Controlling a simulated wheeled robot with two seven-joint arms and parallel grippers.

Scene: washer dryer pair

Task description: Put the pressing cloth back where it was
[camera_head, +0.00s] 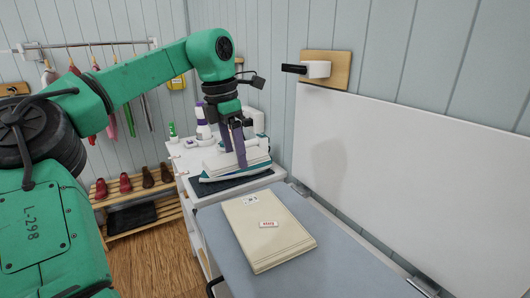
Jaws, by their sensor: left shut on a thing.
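My left gripper (239,160) points down over the white worktop, its fingers against a white layered object (258,155) with a teal lower edge. It is shut on this object, which is partly hidden by the fingers. I cannot tell whether this is a folded cloth, an iron, or one on the other. It is at a dark mat (232,186); whether it touches the mat is unclear. A flat cream folded piece (262,245), cloth-like, lies on the grey-blue board (330,262) with a small red-lettered label on it. My right gripper is out of view.
Bottles (203,128) stand at the back of the worktop (200,157). A white panel (410,180) lines the wall right of the board. A shoe rack (140,215) stands on the floor at left, below hanging clothes. The board's right part is clear.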

